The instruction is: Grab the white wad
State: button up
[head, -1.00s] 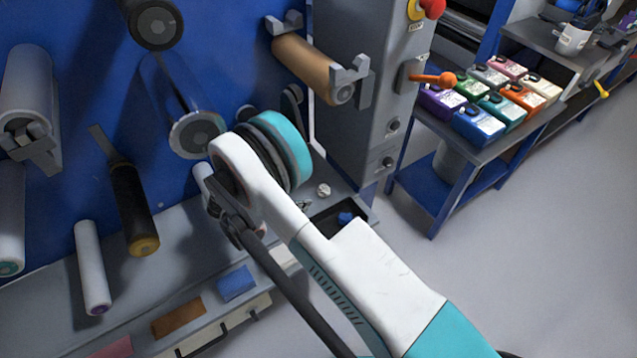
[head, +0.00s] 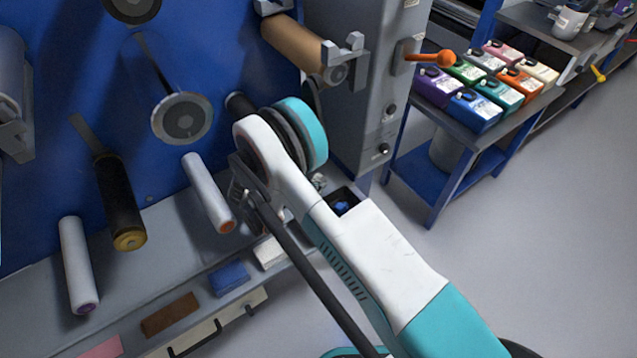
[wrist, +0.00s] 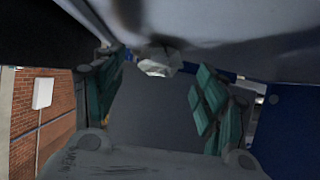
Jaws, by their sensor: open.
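The white wad (wrist: 158,66) shows in the wrist view as a small crumpled pale lump, above the middle between my fingers and beyond them. In the head view my arm largely hides the gripper, which is left of the wad over the ledge.
Pink, brown, blue and white blocks (head: 270,252) line the ledge's front edge. Rollers, including a white one (head: 208,193), project from the blue panel above the ledge. A grey cabinet (head: 350,110) stands right of the panel.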

jog(key=x, duration=0.2)
jog(key=shift+w+d+f+b, duration=0.1)
jog(key=shift+d+f+b, duration=0.05)
jog(key=shift+b, duration=0.15)
jog(key=shift+c, duration=0.5)
jog(key=c, duration=0.6)
jog(key=shift+c, duration=0.2)
